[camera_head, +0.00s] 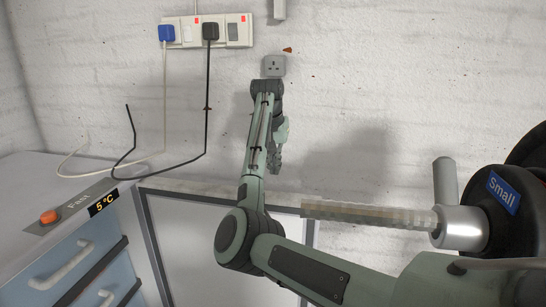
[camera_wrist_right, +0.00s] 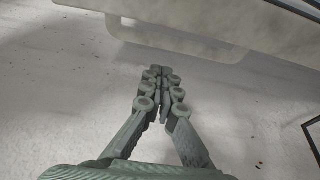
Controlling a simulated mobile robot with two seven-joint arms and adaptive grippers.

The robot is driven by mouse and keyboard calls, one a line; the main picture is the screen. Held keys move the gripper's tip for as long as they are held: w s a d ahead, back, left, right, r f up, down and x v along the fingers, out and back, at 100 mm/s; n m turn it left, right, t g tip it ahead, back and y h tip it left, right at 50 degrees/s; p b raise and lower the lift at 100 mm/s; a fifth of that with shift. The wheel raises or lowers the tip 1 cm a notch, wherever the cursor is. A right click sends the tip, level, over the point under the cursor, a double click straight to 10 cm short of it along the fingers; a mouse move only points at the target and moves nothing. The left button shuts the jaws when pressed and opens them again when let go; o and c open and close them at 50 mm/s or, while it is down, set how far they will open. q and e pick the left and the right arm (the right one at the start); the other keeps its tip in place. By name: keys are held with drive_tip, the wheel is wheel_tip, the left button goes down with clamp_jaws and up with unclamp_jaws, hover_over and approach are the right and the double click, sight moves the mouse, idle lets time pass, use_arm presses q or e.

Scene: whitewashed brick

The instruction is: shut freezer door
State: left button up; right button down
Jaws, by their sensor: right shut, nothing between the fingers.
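The freezer (camera_head: 30,190) stands at the left in the head view, a pale cabinet with blue drawer fronts, light handles, an orange knob and a 5 °C display. A pale panel with a grey frame (camera_head: 185,245) stands beside it on the right; it looks like the door swung open, partly hidden by my right arm. My right gripper (camera_head: 276,168) is beyond the panel's top edge, near the wall. In the right wrist view the gripper (camera_wrist_right: 158,72) is shut and empty, with a pale edge and handle-like bar (camera_wrist_right: 180,40) ahead; contact cannot be told. My left gripper is out of view.
A dark machine with a blue "Small" label (camera_head: 503,191) and a ribbed bar (camera_head: 365,215) is at the right. Sockets with plugs (camera_head: 207,31) are on the white brick wall; a black cable (camera_head: 140,160) hangs over the freezer top.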

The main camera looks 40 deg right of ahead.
drive_tip(key=x, duration=0.4)
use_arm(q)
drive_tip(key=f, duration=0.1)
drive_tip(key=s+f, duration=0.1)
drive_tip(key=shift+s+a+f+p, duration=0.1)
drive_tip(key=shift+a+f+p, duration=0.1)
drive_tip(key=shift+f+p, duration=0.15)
use_arm(e)
drive_tip(key=s+a, duration=0.2)
drive_tip(key=a, duration=0.1)
drive_tip(key=shift+s+f, duration=0.1)
drive_tip(key=shift+s, duration=0.1)
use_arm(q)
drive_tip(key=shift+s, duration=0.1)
